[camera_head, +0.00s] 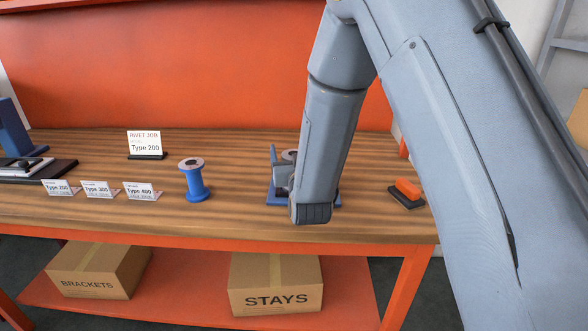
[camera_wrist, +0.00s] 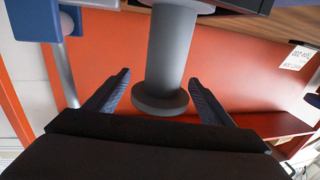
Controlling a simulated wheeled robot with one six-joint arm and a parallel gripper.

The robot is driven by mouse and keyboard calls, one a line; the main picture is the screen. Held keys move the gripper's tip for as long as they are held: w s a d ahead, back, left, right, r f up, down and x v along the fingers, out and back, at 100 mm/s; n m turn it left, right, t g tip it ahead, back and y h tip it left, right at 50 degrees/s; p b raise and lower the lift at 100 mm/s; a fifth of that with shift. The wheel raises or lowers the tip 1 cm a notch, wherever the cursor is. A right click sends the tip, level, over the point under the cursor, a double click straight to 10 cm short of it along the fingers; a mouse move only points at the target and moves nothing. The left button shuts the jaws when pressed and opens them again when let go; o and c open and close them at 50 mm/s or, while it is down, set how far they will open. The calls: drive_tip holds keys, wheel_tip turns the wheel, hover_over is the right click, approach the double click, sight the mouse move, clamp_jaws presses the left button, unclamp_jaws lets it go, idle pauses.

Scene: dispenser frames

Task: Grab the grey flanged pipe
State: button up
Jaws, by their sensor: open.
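The grey flanged pipe (camera_wrist: 171,52) shows large in the wrist view, with a round flange at its lower end in that picture. Its other end meets a dark-edged piece at the top. My gripper (camera_wrist: 160,78) is open, with one dark finger on each side of the pipe's flanged end. The flange lies between the fingers, and gaps show on both sides. In the head view my arm reaches down over the bench and hides most of the pipe and the fingers.
A blue flanged spool (camera_head: 194,181) stands on the wooden bench (camera_head: 235,215), left of my arm. A blue base (camera_head: 275,198) lies partly behind my wrist. An orange-and-black block (camera_head: 407,190) lies to the right. Small label cards (camera_head: 99,188) stand at left.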

drive_tip(key=shift+w, duration=0.55)
drive_tip(key=shift+a, duration=0.1)
clamp_jaws()
drive_tip(key=shift+r, duration=0.15)
